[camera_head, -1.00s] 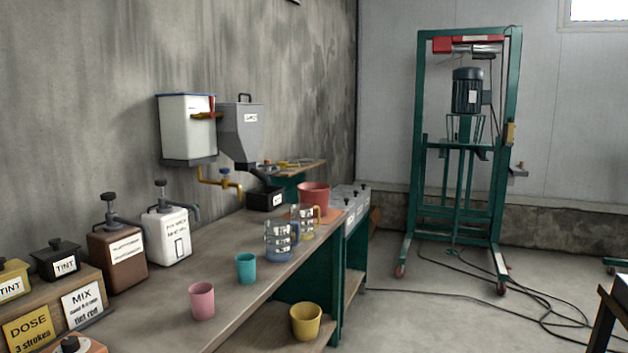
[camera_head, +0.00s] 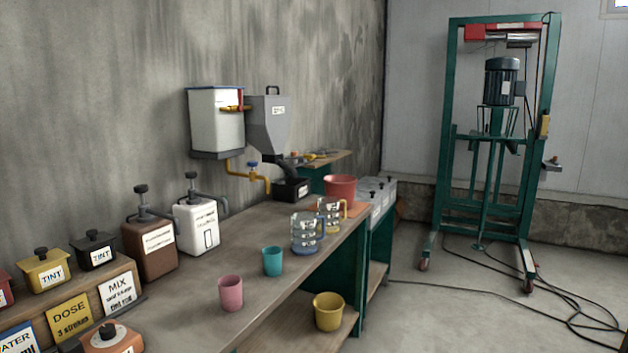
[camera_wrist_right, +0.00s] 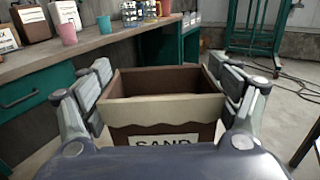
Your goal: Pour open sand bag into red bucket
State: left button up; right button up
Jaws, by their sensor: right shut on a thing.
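In the right wrist view my right gripper (camera_wrist_right: 166,92) is shut on the sand bag (camera_wrist_right: 165,112), one finger on each side. The bag is brown and tan, open at the top and roughly upright, with a "SAND" label on its near face. Its inside looks brown; I cannot tell how full it is. The red bucket (camera_head: 340,188) stands upright on the far end of the workbench (camera_head: 205,275) in the head view, behind the clear measuring jugs. The bag is apart from the bucket. My left gripper is in neither view.
Two clear jugs (camera_head: 307,232), a teal cup (camera_head: 272,261) and a pink cup (camera_head: 231,293) stand on the bench. A yellow bucket (camera_head: 328,311) sits on the lower shelf. A green frame (camera_head: 448,150) stands at right. Cables (camera_head: 510,275) lie on the floor.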

aim_at(340, 186)
jog(key=i+l+u, duration=0.8)
jog(key=i+l, duration=0.3)
jog(key=l, duration=0.2)
jog(key=i+l+u, duration=0.15)
jog(key=l, duration=0.2)
jog(key=i+l, duration=0.25)
jog(key=l, duration=0.2)
jog(key=i+l, duration=0.25)
jog(key=l, duration=0.15)
jog(key=i+l, duration=0.2)
jog(key=l, duration=0.25)
jog(key=i+l, duration=0.25)
jog(key=l, duration=0.15)
